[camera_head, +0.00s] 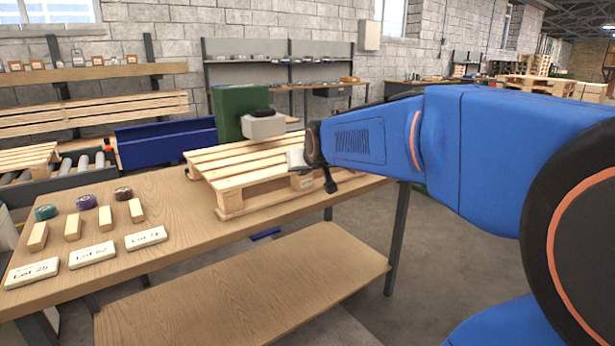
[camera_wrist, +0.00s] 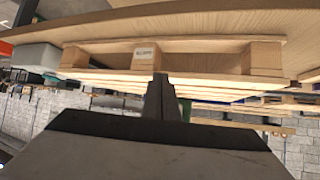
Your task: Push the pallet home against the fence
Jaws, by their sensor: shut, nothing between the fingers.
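The wooden pallet (camera_head: 245,165) lies flat on the workbench (camera_head: 170,225), toward its right far end. A small white label sits on a block of its near side. My gripper (camera_head: 331,186) is shut and empty at that near side, by the labelled block. In the wrist view the picture is upside down; the shut fingers (camera_wrist: 161,80) point at the pallet (camera_wrist: 105,62) just by the label, and I cannot tell if they touch. A blue upright panel (camera_head: 165,143) stands beyond the bench; I cannot tell if it is the fence.
A green cabinet (camera_head: 229,110) and a grey block (camera_head: 263,126) stand behind the pallet. Lot plates (camera_head: 92,254), wooden blocks and round discs lie on the left of the bench. A roller conveyor (camera_head: 80,162) is at the far left. A lower shelf (camera_head: 250,285) juts out below.

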